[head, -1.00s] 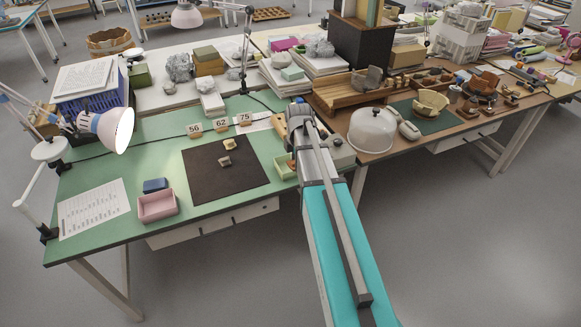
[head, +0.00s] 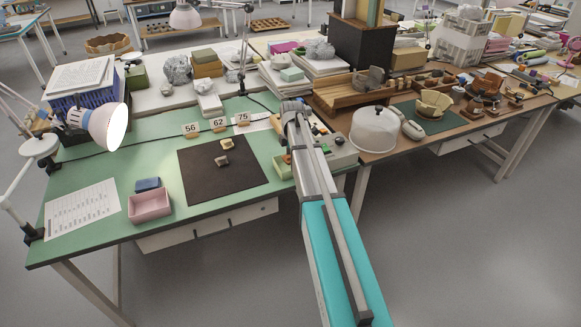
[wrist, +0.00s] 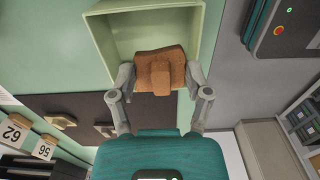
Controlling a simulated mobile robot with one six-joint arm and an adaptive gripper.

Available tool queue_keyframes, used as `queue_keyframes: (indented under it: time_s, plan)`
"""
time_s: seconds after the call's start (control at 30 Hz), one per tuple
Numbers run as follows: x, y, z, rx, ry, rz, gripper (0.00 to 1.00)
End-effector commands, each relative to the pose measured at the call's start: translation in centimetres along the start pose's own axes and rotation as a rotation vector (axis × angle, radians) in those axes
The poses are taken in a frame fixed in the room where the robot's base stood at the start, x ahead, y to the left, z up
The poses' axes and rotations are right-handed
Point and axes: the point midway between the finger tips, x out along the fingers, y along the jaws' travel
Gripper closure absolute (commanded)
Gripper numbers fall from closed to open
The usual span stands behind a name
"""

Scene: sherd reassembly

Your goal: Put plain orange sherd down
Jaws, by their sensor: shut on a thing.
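The plain orange sherd (wrist: 173,55) shows in the wrist view as a brown-orange piece with a raised block across its middle. My gripper (wrist: 159,78) is shut on it, one finger at each side. The sherd is over the near part of a pale green open tray (wrist: 101,32); I cannot tell whether it touches the tray's floor. In the head view the tray (head: 281,168) stands at the right of the green table, partly behind my arm. My fingers are hidden there.
A dark mat (head: 215,185) with two small sherds (head: 224,144) lies left of the tray. Number cards (head: 218,124) stand behind it. A pink box (head: 150,206) and a blue block (head: 147,184) are further left. A grey device with buttons (head: 338,150) stands close on the tray's right.

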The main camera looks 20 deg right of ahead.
Motion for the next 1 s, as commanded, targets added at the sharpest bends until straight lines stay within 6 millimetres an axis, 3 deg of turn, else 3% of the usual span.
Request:
queue_keyframes:
  time_s: [0.47, 0.63, 1.0]
  plan:
    - [0.4, 0.3, 0.1, 0.0, 0.0, 0.0, 0.83]
    - [1.5, 1.1, 0.3, 0.0, 0.0, 0.0, 0.83]
    - [4.1, 0.9, 0.3, 0.0, 0.0, 0.0, 0.83]
